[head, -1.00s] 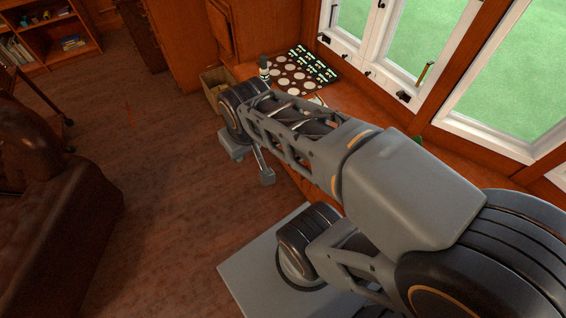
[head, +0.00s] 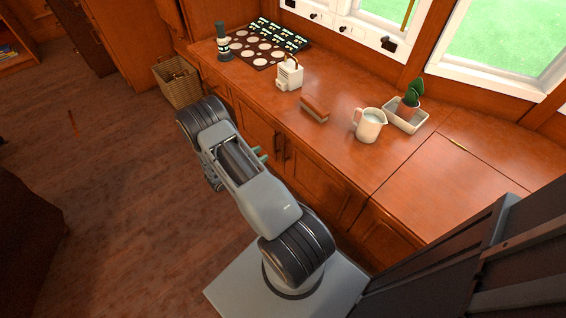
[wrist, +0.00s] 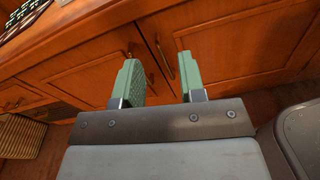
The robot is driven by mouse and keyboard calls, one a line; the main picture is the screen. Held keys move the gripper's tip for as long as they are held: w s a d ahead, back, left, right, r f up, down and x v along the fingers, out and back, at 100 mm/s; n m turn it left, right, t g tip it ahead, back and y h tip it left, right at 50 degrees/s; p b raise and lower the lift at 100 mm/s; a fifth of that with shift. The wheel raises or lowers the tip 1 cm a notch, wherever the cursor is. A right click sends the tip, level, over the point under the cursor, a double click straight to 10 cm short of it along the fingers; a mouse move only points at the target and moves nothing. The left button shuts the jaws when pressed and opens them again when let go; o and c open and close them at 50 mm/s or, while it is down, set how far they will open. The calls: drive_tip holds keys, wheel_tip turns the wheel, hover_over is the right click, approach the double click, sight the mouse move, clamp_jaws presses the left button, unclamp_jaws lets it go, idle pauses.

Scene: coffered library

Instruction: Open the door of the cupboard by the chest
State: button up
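Wooden cupboard doors line the front under the counter. In the head view, a left door (head: 252,128) and a right door (head: 318,187) have upright dark handles (head: 281,147) close together near their shared edge. My gripper (head: 259,156) is low in front of these doors, its green fingertips just showing beside the arm. In the wrist view, my gripper (wrist: 160,82) is open and empty, its two green fingers pointing at the doors. A handle (wrist: 170,72) shows between the fingers, beyond them. The doors look shut. I cannot tell which piece is the chest.
The counter (head: 345,100) above holds a small white appliance (head: 290,73), a brown block (head: 314,108), a pitcher (head: 369,125) and a potted plant (head: 410,95) in a tray. A wicker basket (head: 178,84) stands at the counter's far end.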

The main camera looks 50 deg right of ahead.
wheel_tip(320, 180, down, 11)
drive_tip(key=n+t+h+b, duration=0.1)
drive_tip(key=n+t+b, duration=0.2)
drive_tip(key=n, duration=0.1)
drive_tip(key=b, duration=0.3)
hover_over(283, 162)
drive_tip(key=shift+w+d+f+t, duration=0.2)
drive_tip(key=shift+d+f+t, duration=0.05)
drive_tip(key=shift+t, duration=0.05)
clamp_jaws()
